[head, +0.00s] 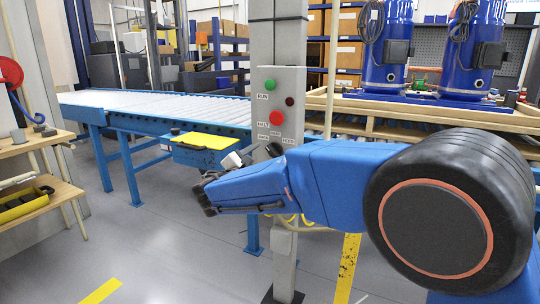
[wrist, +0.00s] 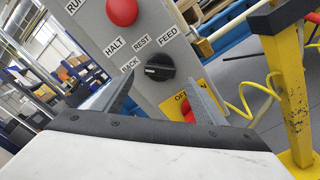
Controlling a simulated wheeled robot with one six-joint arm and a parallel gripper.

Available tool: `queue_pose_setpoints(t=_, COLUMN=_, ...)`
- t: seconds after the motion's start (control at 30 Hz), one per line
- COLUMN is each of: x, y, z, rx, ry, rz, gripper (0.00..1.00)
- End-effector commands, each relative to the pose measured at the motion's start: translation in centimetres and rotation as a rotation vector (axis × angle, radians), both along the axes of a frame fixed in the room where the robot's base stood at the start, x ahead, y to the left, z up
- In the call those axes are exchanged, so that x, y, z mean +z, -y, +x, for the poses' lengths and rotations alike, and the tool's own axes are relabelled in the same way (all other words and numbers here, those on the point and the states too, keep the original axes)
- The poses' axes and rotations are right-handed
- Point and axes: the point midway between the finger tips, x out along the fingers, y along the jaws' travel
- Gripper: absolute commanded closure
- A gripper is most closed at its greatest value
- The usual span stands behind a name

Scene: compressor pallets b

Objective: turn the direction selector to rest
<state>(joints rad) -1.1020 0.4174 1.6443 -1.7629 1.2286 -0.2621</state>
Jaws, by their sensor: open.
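The direction selector (wrist: 158,67) is a round black knob on the grey control panel (head: 296,90). Labels BACK, REST and FEED surround it in the wrist view. Its white mark is on the knob's left side, toward BACK. My gripper (wrist: 160,88) is open, with one finger to the left of the knob and one to the right below it. The knob shows between and beyond the fingertips, and no contact is visible. In the head view, my arm's end is in front of the panel's lower part, where the selector is hard to make out.
A red button (wrist: 122,10) marked HALT is near the selector. A green button (head: 270,84) is higher on the panel. A yellow post (wrist: 285,80) stands right. The roller conveyor (head: 160,104) runs behind.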

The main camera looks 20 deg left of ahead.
Motion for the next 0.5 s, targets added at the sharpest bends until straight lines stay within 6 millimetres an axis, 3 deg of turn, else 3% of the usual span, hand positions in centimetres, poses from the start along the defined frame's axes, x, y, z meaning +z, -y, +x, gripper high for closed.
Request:
queue_pose_setpoints(t=0.2, x=0.0, y=0.3, z=3.4, rx=-0.002, ry=-0.001, rz=0.001, gripper=0.34)
queue_pose_setpoints(t=0.5, x=0.0, y=0.4, z=5.1, rx=0.000, ry=0.000, rz=0.001, gripper=0.34)
